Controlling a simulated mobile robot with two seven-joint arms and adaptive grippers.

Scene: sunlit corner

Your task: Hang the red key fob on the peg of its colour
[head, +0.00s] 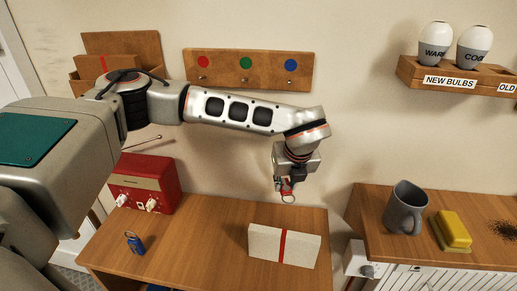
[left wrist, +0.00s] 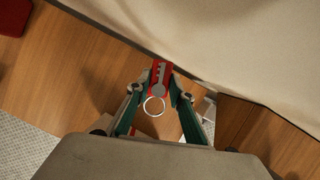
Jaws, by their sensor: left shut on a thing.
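My left gripper (head: 286,182) is shut on the red key fob (head: 287,188) and holds it in the air in front of the wall, above the desk. In the left wrist view the red fob (left wrist: 161,75) sits between the two fingertips, with its metal ring (left wrist: 154,107) hanging free. The wooden peg board (head: 268,77) is on the wall, up and left of the gripper. It has a red dot (head: 203,62), a green dot (head: 246,63) and a blue dot (head: 291,65), each above a small peg. My right gripper is not in view.
A blue fob (head: 135,243) and a red radio (head: 147,182) are on the desk (head: 195,240). A pale box with a red band (head: 263,243) stands below the gripper.

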